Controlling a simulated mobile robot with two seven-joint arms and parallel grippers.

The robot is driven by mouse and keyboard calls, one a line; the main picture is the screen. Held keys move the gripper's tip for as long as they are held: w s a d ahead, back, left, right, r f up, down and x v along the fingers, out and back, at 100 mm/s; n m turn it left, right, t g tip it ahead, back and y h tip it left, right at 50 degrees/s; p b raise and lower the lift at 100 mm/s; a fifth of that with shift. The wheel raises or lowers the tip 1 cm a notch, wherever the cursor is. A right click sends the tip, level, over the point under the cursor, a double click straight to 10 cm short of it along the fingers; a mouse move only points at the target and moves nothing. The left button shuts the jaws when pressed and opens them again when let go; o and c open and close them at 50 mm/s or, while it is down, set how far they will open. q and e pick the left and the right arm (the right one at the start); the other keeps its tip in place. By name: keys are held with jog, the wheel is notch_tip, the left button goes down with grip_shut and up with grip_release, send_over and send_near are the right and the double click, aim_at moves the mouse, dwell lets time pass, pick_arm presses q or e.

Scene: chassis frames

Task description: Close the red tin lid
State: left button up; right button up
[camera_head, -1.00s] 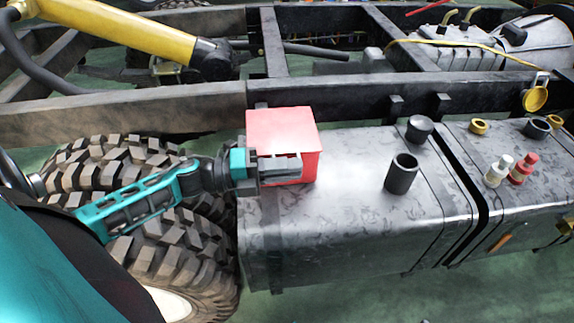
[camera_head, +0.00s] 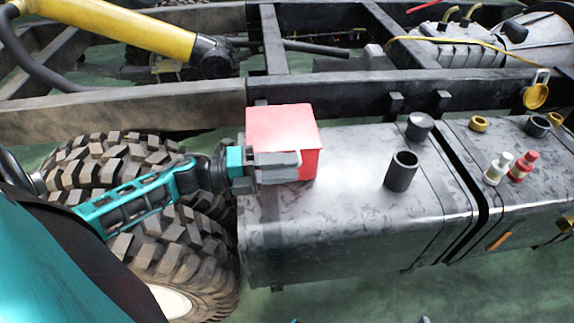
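The red tin (camera_head: 310,166) stands on the left end of the dark metal tank. Its pale red lid (camera_head: 281,127) lies across the top and looks flat, with no clear gap at the visible edges. My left gripper (camera_head: 299,160) comes in from the left and lies across the front of the tin, just below the lid's near edge. It hides much of the tin's front face. Whether its fingers touch the tin, or are open or shut, I cannot tell from this angle. My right gripper is not in view.
The dark tank (camera_head: 345,220) has a black filler neck (camera_head: 401,171) to the right of the tin. White and red fittings (camera_head: 522,166) stand farther right. A chassis rail (camera_head: 130,118) runs behind, and a large tyre (camera_head: 190,255) lies under my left arm.

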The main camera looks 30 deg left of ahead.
pick_arm(q)
jog(key=p+v, duration=0.1)
jog(key=v, duration=1.1)
jog(key=shift+s, duration=0.15)
